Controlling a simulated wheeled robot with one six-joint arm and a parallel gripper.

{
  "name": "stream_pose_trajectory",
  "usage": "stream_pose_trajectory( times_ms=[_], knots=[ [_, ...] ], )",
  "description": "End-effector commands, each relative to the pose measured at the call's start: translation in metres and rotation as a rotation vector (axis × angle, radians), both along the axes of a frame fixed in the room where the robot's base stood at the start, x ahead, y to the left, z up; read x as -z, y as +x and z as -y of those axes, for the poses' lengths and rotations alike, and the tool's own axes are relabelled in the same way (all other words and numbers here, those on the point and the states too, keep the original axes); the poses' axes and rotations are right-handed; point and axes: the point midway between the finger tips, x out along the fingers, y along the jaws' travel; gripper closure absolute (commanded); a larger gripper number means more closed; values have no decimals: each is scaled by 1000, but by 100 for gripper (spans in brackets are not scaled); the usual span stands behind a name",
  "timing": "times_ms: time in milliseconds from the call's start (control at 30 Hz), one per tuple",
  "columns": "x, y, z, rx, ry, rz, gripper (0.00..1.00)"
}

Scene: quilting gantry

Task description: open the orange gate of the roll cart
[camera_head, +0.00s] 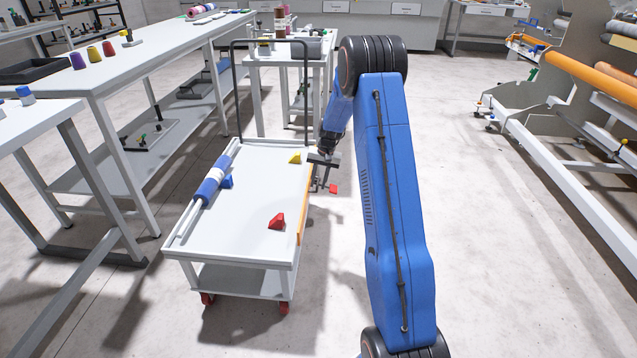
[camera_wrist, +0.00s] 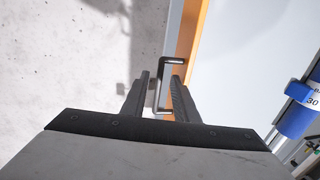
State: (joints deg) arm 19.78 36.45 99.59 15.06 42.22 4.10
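The roll cart (camera_head: 240,200) stands left of my arm, with a white top and red wheels. Its orange gate (camera_head: 303,207) runs along the cart's right side; in the wrist view the gate (camera_wrist: 190,35) is an orange strip beside the white top. A dark metal handle (camera_wrist: 161,85) sticks out from the gate. My gripper (camera_head: 323,170) is at the cart's right side, near the gate's far end. In the wrist view my gripper's fingers (camera_wrist: 162,82) are apart, one on each side of the handle's bar. Gaps show beside the bar; the fingers are not closed on it.
A blue and white roll (camera_head: 210,182) lies along the cart's left edge. Yellow (camera_head: 294,158) and red (camera_head: 277,222) blocks sit on the top. A long workbench (camera_head: 150,60) stands left. The floor (camera_head: 480,220) right of my arm is clear up to a rack (camera_head: 560,160).

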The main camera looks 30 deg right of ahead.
Motion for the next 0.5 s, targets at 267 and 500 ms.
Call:
stream_pose_trajectory(
  times_ms=[267, 500],
  knots=[
    [0, 0, 0, 0, 0, 0, 97],
    [0, 0, 0, 0, 2, 1, 100]
  ],
)
